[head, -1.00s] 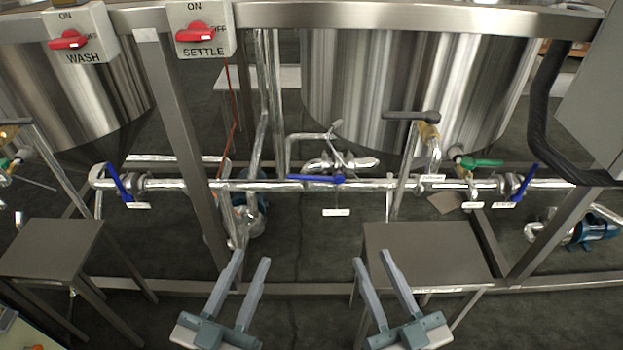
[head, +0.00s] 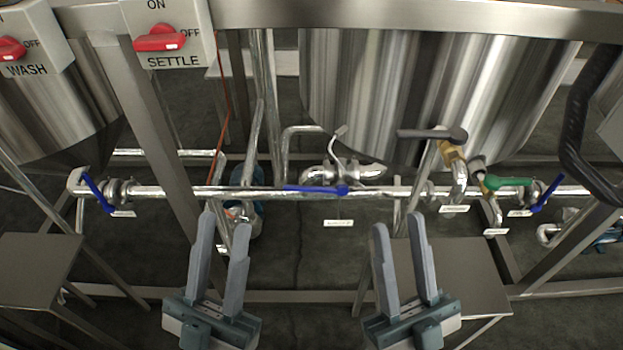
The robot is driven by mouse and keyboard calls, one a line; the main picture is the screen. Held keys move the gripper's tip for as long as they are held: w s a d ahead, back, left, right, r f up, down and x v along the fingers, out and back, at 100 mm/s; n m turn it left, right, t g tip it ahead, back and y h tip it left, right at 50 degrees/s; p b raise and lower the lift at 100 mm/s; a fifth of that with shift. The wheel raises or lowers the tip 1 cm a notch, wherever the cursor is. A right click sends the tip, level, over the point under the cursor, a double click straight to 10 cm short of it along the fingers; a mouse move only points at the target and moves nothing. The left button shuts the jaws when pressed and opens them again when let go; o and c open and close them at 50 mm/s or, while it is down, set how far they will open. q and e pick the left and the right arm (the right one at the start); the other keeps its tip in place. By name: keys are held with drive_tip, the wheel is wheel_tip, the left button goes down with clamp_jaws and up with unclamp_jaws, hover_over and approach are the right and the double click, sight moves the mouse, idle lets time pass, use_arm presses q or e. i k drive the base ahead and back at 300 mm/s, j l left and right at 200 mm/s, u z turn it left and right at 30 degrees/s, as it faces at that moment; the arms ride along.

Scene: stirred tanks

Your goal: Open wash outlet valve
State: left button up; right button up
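Blue-handled valves sit along the horizontal steel pipe (head: 240,191). The left blue handle (head: 97,190) is tilted across the pipe, below the WASH switch side. The middle blue handle (head: 316,189) lies along the pipe. The right blue handle (head: 548,192) is tilted across the pipe. Their small white tags are too small to read, so I cannot tell by label which is the wash outlet valve. My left gripper (head: 223,235) is open and empty, in front of the pipe between the left and middle handles. My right gripper (head: 397,235) is open and empty, right of the middle handle.
The WASH switch (head: 14,48) and SETTLE switch (head: 160,38) are on the upper frame. A grey handle (head: 430,134) and green handle (head: 507,181) are at the right. Steel stands (head: 35,262) (head: 465,265) flank the grippers. A frame post (head: 160,140) rises behind my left gripper.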

sight(96, 192)
drive_tip(key=i+j+u, duration=0.1)
drive_tip(key=j+u, duration=0.25)
drive_tip(key=i+j+u, duration=0.4)
drive_tip(key=j+u, duration=0.25)
drive_tip(key=k+l+u, duration=0.2)
drive_tip(key=k+l, duration=0.25)
